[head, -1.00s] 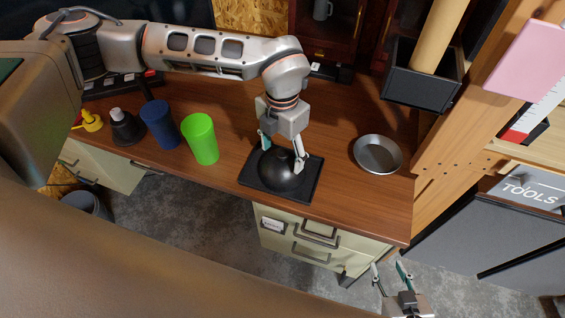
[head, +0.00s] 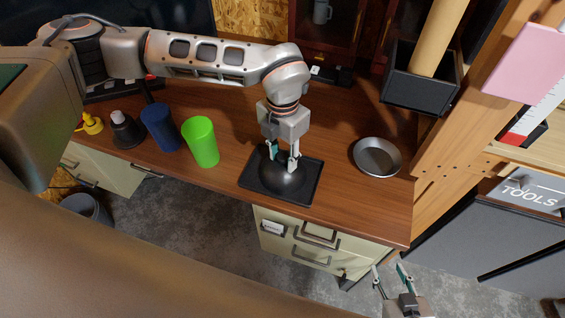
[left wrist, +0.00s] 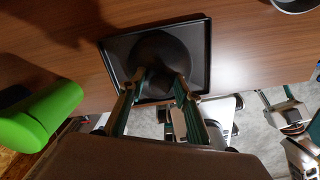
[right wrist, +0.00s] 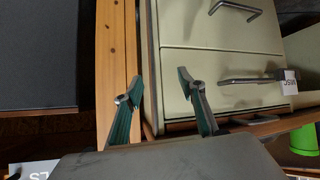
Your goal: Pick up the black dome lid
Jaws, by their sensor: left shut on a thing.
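The black dome lid (head: 281,181) sits on a black tray (head: 252,186) near the front edge of the bench. In the left wrist view the dome lid (left wrist: 160,58) shows as a dark round shape on the tray (left wrist: 203,40). My left gripper (head: 283,164) points down at the top of the lid and is shut on it; its fingers hide the part they grip. The left gripper's fingers also show in the left wrist view (left wrist: 160,80). My right gripper (head: 391,270) is open and empty, low in front of the bench cabinet, and shows in the right wrist view (right wrist: 160,90).
A green cup (head: 201,142), a blue cup (head: 160,127), a dark bottle (head: 126,131) and a yellow bottle (head: 91,124) stand left of the tray. A metal bowl (head: 377,157) lies to the right. A black box (head: 420,90) is at back right. Bare wood separates tray and bowl.

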